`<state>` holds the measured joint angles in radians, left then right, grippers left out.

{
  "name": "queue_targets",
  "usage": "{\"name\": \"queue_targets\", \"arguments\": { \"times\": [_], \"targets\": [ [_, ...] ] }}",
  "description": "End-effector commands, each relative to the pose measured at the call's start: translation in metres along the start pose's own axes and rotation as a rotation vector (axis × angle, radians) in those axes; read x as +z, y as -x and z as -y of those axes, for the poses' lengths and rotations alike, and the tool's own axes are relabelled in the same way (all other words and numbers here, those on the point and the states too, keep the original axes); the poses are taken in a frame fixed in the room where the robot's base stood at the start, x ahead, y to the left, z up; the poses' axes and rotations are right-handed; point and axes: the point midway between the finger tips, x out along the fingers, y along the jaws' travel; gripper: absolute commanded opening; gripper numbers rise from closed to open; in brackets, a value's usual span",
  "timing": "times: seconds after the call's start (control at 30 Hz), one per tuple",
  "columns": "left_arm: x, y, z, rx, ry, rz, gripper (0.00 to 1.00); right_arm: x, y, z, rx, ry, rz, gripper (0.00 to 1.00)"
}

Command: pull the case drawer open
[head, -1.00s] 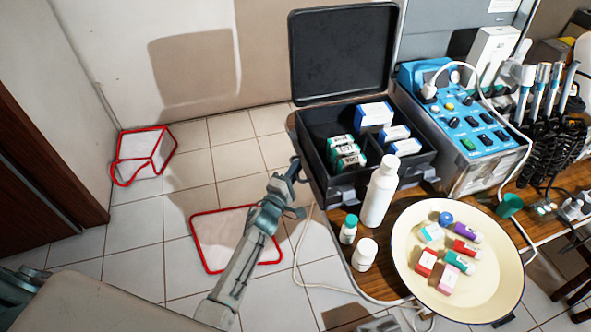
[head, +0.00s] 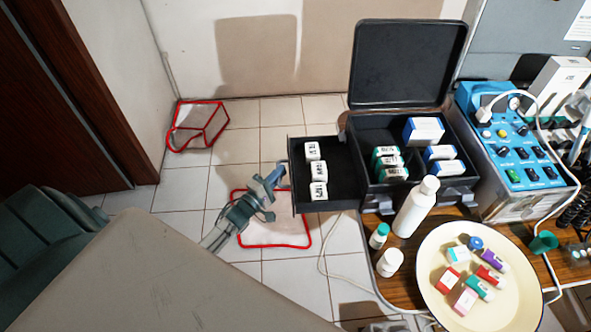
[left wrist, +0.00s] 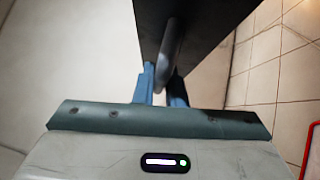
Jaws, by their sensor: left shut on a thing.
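The black case (head: 440,186) stands with its lid up on the wooden counter. Its drawer (head: 338,190) is out to the left of the case and holds a row of white labelled boxes (head: 315,170). My left gripper (head: 279,174) is at the drawer's left end, shut on the drawer handle. In the left wrist view the grey handle (left wrist: 168,60) stands between the two blue fingers (left wrist: 163,88), under the dark drawer front. My right gripper is not in view.
A white bottle (head: 415,208), two small bottles and a cream tray (head: 433,290) of small boxes stand in front of the case. A blue control unit (head: 515,150) is to its right.

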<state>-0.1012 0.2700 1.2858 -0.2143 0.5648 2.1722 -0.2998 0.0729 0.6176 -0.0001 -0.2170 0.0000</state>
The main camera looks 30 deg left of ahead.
Motion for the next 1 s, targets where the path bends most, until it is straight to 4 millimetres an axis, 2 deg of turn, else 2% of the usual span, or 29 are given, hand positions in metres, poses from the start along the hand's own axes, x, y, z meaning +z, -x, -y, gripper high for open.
{"name": "queue_targets", "arguments": {
  "times": [0.2,0.63,0.67,0.7,1.0],
  "targets": [
    [-0.011,0.012,-0.002,-0.001,-0.001,0.001,0.00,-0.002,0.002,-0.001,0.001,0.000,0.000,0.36],
    [-0.013,0.014,-0.002,-0.002,0.000,0.000,0.00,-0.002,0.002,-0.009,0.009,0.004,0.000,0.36],
    [-0.013,0.014,-0.002,-0.002,0.000,0.000,0.17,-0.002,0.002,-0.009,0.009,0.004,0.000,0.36],
    [-0.013,0.014,-0.002,-0.002,0.000,0.000,0.20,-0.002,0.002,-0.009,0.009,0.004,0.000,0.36],
    [-0.013,0.016,-0.002,-0.001,0.000,0.000,0.20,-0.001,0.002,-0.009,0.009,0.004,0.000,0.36]
  ]
}}
